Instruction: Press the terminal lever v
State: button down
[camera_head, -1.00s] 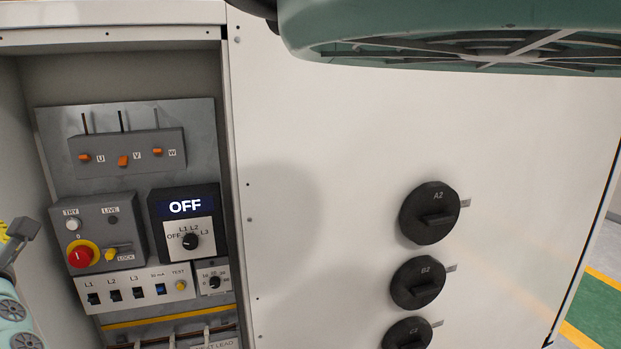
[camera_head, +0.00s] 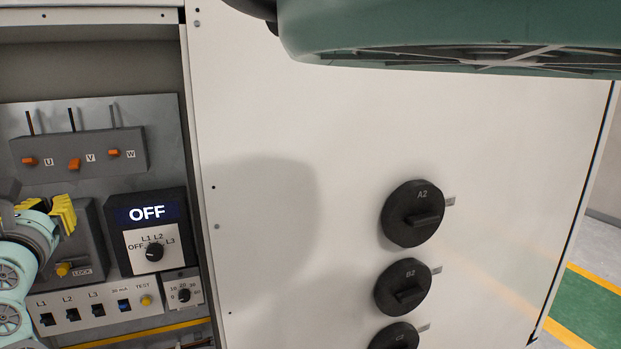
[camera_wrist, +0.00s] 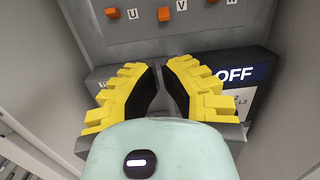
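The terminal lever V (camera_head: 74,165) is a small orange lever on a grey block, between the orange levers U (camera_head: 30,161) and W (camera_head: 114,153). It sits slightly lower and looks differently angled from those two. It also shows at the top of the wrist view (camera_wrist: 164,14). My gripper (camera_head: 48,210) is at the left of the head view, below the lever block and in front of the grey switch box. In the wrist view its yellow fingers with black pads (camera_wrist: 163,68) are close together at the tips, with nothing seen between them. The fingers look apart from lever V.
A display reading OFF (camera_head: 147,213) with a rotary knob stands right of my gripper. A switch row (camera_head: 95,305) lies below. The cabinet's side wall (camera_head: 192,180) bounds the recess at right. Black knobs A2 (camera_head: 413,214) and B2 (camera_head: 403,287) stick out of the white panel.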

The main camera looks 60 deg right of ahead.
aim_at(73, 178)
jog(key=p+x, duration=0.1)
jog(key=x, duration=0.7)
jog(key=shift+d+r, duration=0.1)
jog(key=shift+r, duration=0.1)
jog(key=shift+w+d+f+p, duration=0.15)
jog(key=shift+w+d+p, duration=0.4)
jog(key=shift+w, duration=0.25)
jog(key=shift+a, duration=0.15)
jog(key=shift+a, duration=0.1)
jog(key=shift+g, duration=0.3)
